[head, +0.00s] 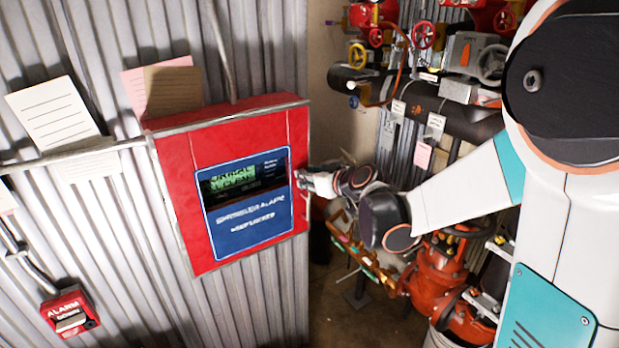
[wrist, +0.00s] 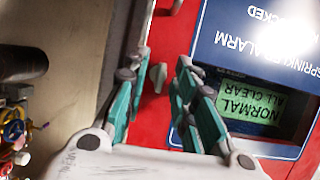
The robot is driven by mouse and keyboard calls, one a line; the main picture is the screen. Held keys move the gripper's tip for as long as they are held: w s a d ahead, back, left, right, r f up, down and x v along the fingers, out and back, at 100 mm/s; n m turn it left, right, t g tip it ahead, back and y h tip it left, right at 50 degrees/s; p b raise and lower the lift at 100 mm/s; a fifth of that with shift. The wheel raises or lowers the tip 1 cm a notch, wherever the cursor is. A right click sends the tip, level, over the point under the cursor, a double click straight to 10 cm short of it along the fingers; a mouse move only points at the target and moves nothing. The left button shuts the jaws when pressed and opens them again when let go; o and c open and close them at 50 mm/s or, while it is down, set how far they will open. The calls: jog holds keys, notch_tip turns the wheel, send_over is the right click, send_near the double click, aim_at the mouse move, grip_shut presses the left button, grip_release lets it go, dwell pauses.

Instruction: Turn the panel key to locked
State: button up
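The red alarm panel (head: 176,180) hangs on the corrugated wall, with a blue face plate (head: 250,222) and a green display (head: 232,180). In the wrist view the display (wrist: 252,106) reads "NORMAL ALL CLEAR", upside down. My gripper (head: 303,181) is at the panel's right edge; the key cannot be made out there. In the wrist view my gripper (wrist: 163,66) has its two teal fingers apart in front of the red panel face (wrist: 160,110). A small silver piece, perhaps the key (wrist: 159,77), shows between them; no contact with either finger is visible. Its turn position cannot be told.
A red alarm box (head: 70,311) is low on the left wall. Paper notes (head: 54,113) hang above and left of the panel. Red valves (head: 440,270) and dark pipes (head: 450,108) crowd the right side, behind my arm.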

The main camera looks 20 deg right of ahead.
jog(key=v, duration=0.7)
jog(key=shift+s, duration=0.25)
jog(key=shift+d, duration=0.1)
jog(key=s+a+f+g+b, duration=0.25)
jog(key=s+a, duration=0.35)
jog(key=s, duration=0.4)
jog(key=s+d+f+m+g+h+b, duration=0.1)
jog(key=s+d+f+m+h, duration=0.1)
jog(key=s, duration=0.6)
jog(key=s+d+f+m+g+h+b, duration=0.1)
jog(key=s+f, duration=0.3)
jog(key=s, duration=0.5)
jog(key=shift+s+d+f+m+g+h+b, duration=0.2)
jog(key=shift+d+f+m+g+h+b, duration=0.1)
jog(key=shift+d+m+g+h+b, duration=0.25)
jog(key=shift+a, duration=0.1)
